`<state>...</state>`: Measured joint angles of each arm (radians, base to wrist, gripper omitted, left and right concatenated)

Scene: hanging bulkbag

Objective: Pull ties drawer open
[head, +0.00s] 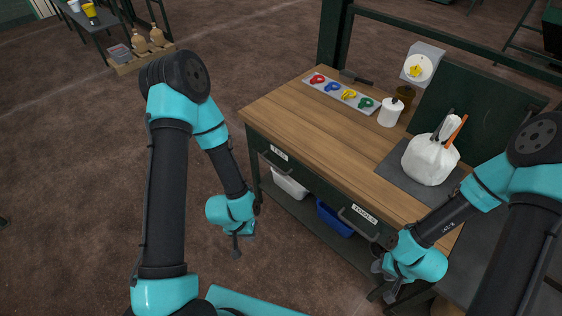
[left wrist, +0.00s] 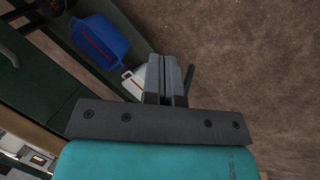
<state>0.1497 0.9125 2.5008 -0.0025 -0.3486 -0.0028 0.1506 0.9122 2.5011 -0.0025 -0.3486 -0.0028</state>
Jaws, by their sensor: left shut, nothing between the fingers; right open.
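The ties drawer (head: 262,150) is the dark green left drawer under the wooden bench top, with a white label reading TIES (head: 279,153). Its dark bar handle (head: 274,165) shows below the label, and its front looks flush with the bench. My left gripper (head: 237,252) is in front of and below this drawer, apart from the handle, pointing down. In the left wrist view its fingers (left wrist: 166,78) are together with nothing between them. My right gripper (head: 388,288) is low by the bench's right front; its fingers are small and partly hidden by the wrist.
The tools drawer (head: 345,205) is to the right, with its own handle (head: 356,226). A white bin (head: 290,183) and a blue bin (head: 334,219) stand on the shelf below. A white bag (head: 430,160) with tools stands on the bench.

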